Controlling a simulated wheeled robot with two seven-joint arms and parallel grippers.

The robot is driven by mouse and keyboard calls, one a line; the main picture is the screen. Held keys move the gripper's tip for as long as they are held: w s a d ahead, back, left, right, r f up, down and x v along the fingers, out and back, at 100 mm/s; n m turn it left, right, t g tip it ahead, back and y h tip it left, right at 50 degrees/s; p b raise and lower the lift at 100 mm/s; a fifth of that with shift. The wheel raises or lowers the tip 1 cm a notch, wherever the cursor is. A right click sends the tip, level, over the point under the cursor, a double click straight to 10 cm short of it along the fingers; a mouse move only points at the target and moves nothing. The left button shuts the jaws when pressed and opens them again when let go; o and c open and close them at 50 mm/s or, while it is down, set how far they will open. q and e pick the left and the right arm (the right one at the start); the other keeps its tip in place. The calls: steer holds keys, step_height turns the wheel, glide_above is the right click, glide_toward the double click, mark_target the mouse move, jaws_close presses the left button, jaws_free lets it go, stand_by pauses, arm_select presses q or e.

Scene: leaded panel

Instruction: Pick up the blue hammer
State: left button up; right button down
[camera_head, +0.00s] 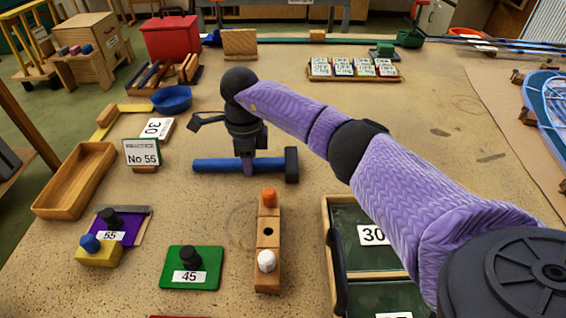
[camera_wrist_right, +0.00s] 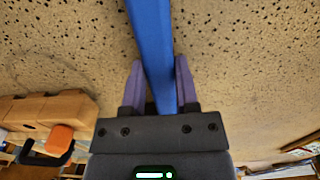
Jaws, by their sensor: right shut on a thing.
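The blue hammer (camera_head: 217,165) lies sideways in the middle of the table in the head view, with its handle to the left and its dark head (camera_head: 291,165) to the right. My right gripper (camera_head: 247,167) points down at the handle, between its middle and the head. In the right wrist view the blue handle (camera_wrist_right: 152,40) runs between the two purple fingers, and the gripper (camera_wrist_right: 159,85) is shut on it. I cannot tell whether the hammer touches the table or is slightly above it. My left gripper is not in view.
A wooden block with pegs (camera_head: 268,240) stands in front of the hammer. A "No 55" card (camera_head: 142,153) and an empty wooden tray (camera_head: 75,180) are to its left. A green compartment box (camera_head: 372,262) lies below my right arm. The table behind the hammer is mostly clear.

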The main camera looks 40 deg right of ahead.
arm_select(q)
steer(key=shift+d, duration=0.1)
arm_select(e)
step_height(320, 180, up, 9)
steer(key=shift+r+p, duration=0.15)
steer(key=shift+p, duration=1.05)
steer(key=shift+r, duration=0.4)
steer(key=c, duration=0.9)
jaws_free()
jaws_close()
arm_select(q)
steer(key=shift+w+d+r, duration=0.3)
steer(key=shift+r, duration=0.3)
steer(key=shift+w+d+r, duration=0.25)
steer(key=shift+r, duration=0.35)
